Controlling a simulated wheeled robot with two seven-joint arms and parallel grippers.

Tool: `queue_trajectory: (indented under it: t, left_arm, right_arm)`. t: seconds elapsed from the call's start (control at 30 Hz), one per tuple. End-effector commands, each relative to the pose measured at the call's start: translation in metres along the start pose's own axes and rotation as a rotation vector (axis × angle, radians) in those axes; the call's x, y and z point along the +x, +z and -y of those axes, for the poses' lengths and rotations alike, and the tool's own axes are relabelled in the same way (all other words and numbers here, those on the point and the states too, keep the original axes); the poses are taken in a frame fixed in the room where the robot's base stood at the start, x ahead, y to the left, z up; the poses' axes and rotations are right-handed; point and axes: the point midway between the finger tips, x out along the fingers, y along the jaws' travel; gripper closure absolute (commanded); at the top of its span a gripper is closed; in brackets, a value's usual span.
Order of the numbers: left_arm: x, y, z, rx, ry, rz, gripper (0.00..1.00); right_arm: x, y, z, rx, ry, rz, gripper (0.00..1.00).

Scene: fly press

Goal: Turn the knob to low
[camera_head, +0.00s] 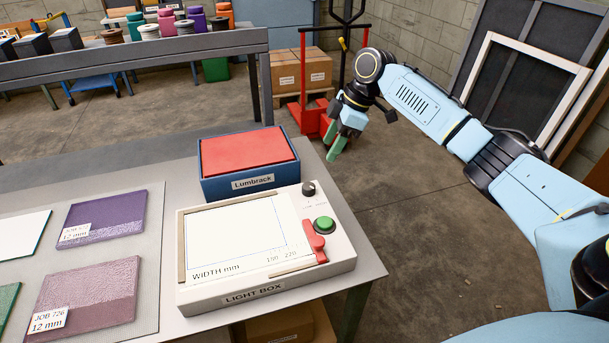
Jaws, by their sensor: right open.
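The light box (224,293) sits on the table's right part, with a lit white panel marked "WIDTH mm". A small black knob (309,189) stands at its back right corner. The marks beside the knob are too small to read. A green button (324,223) and a red lever-like part (315,243) are in front of the knob. My right gripper (335,145), with green fingers, is open and empty. It hangs beyond the table's right edge, behind and to the right of the knob, apart from it. My left gripper is out of view.
A blue box with a red top, labelled "Lumbrack" (252,182), stands directly behind the light box. Purple (104,215) and mauve (88,285) sample plates lie on a mat at left. Beyond are a grey bench (130,62) and a red pallet truck (309,120).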

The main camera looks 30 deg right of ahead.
Motion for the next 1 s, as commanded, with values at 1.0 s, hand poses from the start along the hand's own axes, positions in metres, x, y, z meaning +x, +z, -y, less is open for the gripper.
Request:
queue_trajectory:
  t: [1.0]
  left_arm:
    - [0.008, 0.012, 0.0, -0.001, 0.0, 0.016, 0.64]
  right_arm:
    - [0.132, -0.001, 0.001, 0.0, -0.002, -0.002, 0.47]
